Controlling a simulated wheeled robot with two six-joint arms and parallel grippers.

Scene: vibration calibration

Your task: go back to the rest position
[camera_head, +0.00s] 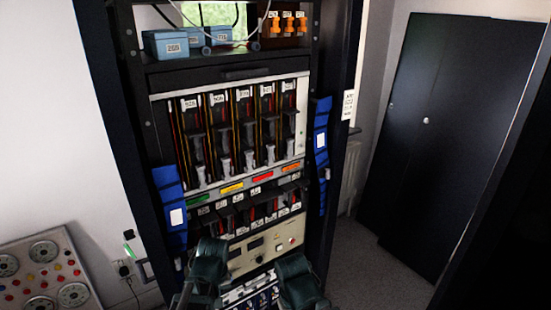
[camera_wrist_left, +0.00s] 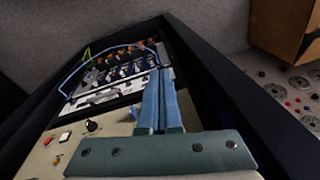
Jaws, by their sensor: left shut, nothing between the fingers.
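In the left wrist view my left gripper (camera_wrist_left: 160,80) has its two blue-grey fingers shut together, with nothing between them. The fingers stand over a beige control panel (camera_wrist_left: 100,120) and point toward a row of sockets with cables. In the head view, dark green links of my two arms show at the bottom, in front of the lower part of the black rack (camera_head: 132,130). I cannot make out fingers of either gripper in that view.
The rack holds rows of modules (camera_head: 240,120), blue boxes (camera_head: 165,45) on top and blue holders (camera_head: 321,140) at its sides. A gauge panel (camera_head: 45,268) stands at lower left. Black doors (camera_head: 450,130) stand at right; grey floor (camera_head: 370,270) between is clear.

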